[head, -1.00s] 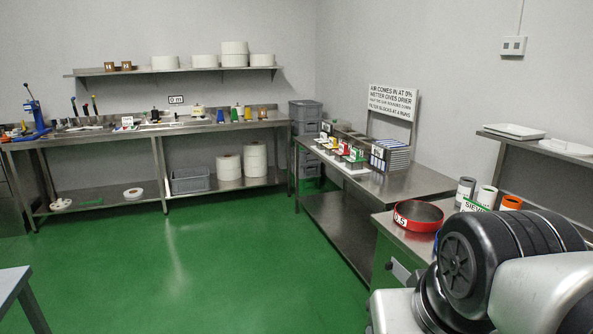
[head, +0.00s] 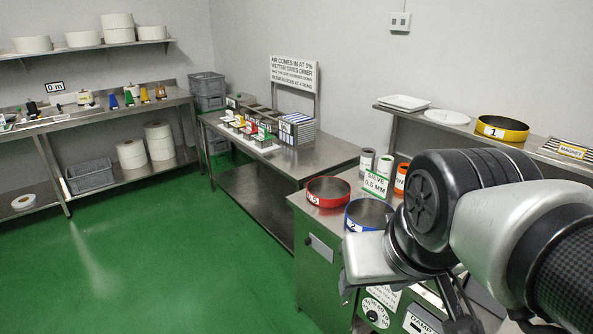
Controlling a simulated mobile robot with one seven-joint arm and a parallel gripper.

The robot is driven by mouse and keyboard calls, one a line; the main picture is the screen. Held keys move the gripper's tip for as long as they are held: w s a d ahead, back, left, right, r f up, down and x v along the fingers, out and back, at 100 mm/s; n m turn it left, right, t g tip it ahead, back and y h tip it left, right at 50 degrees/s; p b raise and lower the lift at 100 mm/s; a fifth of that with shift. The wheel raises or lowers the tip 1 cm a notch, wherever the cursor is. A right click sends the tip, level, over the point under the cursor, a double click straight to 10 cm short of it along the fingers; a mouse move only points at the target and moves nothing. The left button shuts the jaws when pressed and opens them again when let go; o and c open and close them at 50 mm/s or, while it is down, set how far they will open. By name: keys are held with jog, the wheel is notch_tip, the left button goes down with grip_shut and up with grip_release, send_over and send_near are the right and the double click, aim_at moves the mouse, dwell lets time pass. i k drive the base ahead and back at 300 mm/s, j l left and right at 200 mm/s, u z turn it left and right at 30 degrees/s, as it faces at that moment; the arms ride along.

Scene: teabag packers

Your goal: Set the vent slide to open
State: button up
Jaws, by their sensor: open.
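A steel cabinet with a green lower front (head: 322,282) stands in front of me at the centre right. A light plate with a dark knob (head: 309,240) is on its left front face; it looks like a slide, but I cannot read its setting. A round white dial (head: 374,312) and a "DAMP" label (head: 421,322) are low on the front face. My arm crosses the right side, in front of the cabinet's right part. My gripper is only partly seen at the arm's lower end, open, apart from the knobbed plate. Its fingertips are hard to make out.
A red sieve ring (head: 328,191) and a blue ring (head: 368,214) sit on the cabinet top, with cans and a sieve sign (head: 375,184) behind. A yellow ring (head: 502,128) is on the right shelf. A steel bench (head: 325,157) stands behind. Green floor at left is clear.

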aim_at(321, 247)
jog(key=i+j+z, duration=0.15)
jog(key=i+j, duration=1.05)
jog(key=j, duration=0.1)
